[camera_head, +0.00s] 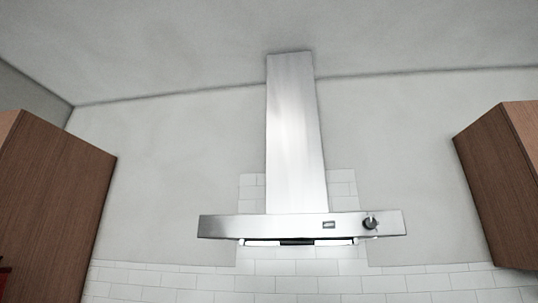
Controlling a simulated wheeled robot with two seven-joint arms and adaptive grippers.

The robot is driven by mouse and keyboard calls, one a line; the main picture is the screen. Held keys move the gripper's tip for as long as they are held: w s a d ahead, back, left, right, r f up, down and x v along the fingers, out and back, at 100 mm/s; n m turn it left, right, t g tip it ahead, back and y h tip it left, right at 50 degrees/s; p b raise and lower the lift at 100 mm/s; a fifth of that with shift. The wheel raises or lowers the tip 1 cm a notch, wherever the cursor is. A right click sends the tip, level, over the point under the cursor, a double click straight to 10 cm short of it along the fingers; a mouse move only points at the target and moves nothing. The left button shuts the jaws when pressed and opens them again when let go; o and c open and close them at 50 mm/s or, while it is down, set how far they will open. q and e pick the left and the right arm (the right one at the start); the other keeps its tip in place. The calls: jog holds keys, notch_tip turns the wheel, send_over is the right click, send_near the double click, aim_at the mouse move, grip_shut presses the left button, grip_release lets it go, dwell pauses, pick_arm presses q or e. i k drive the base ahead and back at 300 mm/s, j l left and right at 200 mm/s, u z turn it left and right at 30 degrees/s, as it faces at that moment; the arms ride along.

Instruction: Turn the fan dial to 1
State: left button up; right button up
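A steel range hood (225,227) hangs on the back wall, right of the middle of the head view, with a tall steel chimney (296,135) rising to the ceiling. A dark round fan dial (370,223) sticks out of the right part of the hood's front panel. A small rectangular switch or display (329,225) sits to the left of the dial. The marks around the dial are too small to read, so I cannot tell its setting. Neither of my grippers shows in this view, and nothing is touching the dial.
A brown wall cabinet (52,205) stands at the left and another brown cabinet (505,185) at the right. White tiles (300,284) cover the wall below and behind the hood. The space between the cabinets in front of the hood looks clear.

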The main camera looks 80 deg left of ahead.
aim_at(369, 223)
jog(key=u, duration=2.6)
